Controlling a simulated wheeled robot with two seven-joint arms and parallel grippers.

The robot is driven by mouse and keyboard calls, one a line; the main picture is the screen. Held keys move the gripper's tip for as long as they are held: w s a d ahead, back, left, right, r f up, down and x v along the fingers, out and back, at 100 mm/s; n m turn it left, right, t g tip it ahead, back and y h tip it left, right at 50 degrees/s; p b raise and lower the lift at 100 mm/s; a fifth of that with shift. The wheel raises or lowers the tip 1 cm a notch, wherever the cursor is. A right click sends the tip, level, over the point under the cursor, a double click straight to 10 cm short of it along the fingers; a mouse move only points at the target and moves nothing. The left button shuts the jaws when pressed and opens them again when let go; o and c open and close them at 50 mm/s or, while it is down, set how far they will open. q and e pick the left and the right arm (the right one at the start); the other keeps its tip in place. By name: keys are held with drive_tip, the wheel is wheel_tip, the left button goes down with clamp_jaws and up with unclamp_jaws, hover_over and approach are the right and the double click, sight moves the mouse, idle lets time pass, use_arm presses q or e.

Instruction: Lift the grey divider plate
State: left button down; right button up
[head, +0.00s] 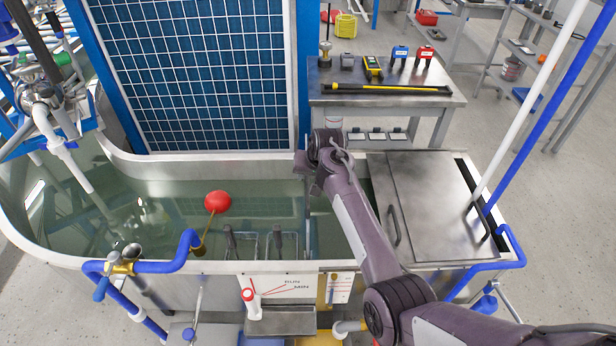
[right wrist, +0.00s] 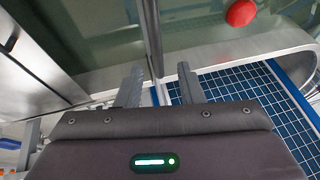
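The grey divider plate (head: 307,222) stands upright across the tank, seen nearly edge-on as a thin strip. In the right wrist view its narrow edge (right wrist: 153,38) runs down toward the space between my fingers. My right gripper (head: 311,186) is over the back end of the plate, close to the tank's rear rim. In the right wrist view the gripper (right wrist: 160,72) is open, with a finger on each side of the plate's line and a gap on both sides. I cannot tell how deep the fingers reach beside it. My left gripper is out of view.
The water tank (head: 225,267) holds a red float (head: 217,202) left of the plate. A steel lid (head: 425,205) with a handle lies to the right. A blue-framed grid panel (head: 190,70) rises behind the tank. A tool bench (head: 390,97) stands behind my right arm.

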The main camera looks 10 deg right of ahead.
drive_tip(key=v, duration=0.5)
drive_tip(key=shift+s+r, duration=0.15)
drive_tip(key=shift+r, duration=0.25)
